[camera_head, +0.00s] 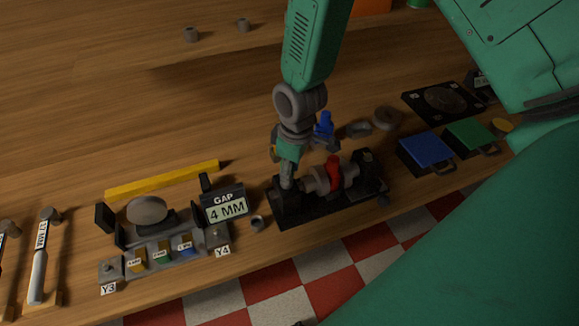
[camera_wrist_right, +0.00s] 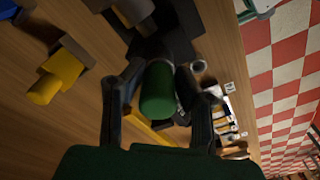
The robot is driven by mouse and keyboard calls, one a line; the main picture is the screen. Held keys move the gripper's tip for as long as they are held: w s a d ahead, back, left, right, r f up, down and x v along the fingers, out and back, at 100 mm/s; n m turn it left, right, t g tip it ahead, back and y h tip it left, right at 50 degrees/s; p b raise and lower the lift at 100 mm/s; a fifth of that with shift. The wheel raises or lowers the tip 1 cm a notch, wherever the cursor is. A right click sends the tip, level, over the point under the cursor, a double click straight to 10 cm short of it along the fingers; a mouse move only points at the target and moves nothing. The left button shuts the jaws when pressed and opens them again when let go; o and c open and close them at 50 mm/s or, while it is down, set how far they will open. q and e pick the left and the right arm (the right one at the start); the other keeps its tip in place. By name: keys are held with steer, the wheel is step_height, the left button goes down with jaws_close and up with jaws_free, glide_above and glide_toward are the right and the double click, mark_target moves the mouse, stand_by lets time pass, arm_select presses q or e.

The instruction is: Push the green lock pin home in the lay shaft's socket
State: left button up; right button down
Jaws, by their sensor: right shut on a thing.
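My right gripper (camera_head: 289,163) points down over the left end of the black lay shaft fixture (camera_head: 320,208). In the right wrist view its two fingers are closed on the sides of the green lock pin (camera_wrist_right: 158,92). The pin stands between them, end toward the camera; its far end is hidden. In the head view the pin is hard to tell from the gripper, at the dark block on the fixture's left end. I cannot tell how deep it sits in the socket. A red part (camera_head: 335,172) is on the shaft, right of the gripper. My left gripper is not seen.
A gap sign (camera_head: 227,206) and a grey fixture with small tabs stand to the left, with a yellow bar (camera_head: 162,179) behind. A blue part (camera_head: 324,126) stands behind the gripper. Blue (camera_head: 426,148) and green (camera_head: 469,138) boxes lie right. The table's front edge is close.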

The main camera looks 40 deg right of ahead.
steer(key=shift+f, duration=0.4)
steer(key=c, duration=1.1)
jaws_free()
steer(key=shift+c, duration=0.2)
steer(key=shift+r, duration=0.45)
step_height(320, 180, up, 11)
steer(key=shift+s+d, duration=0.3)
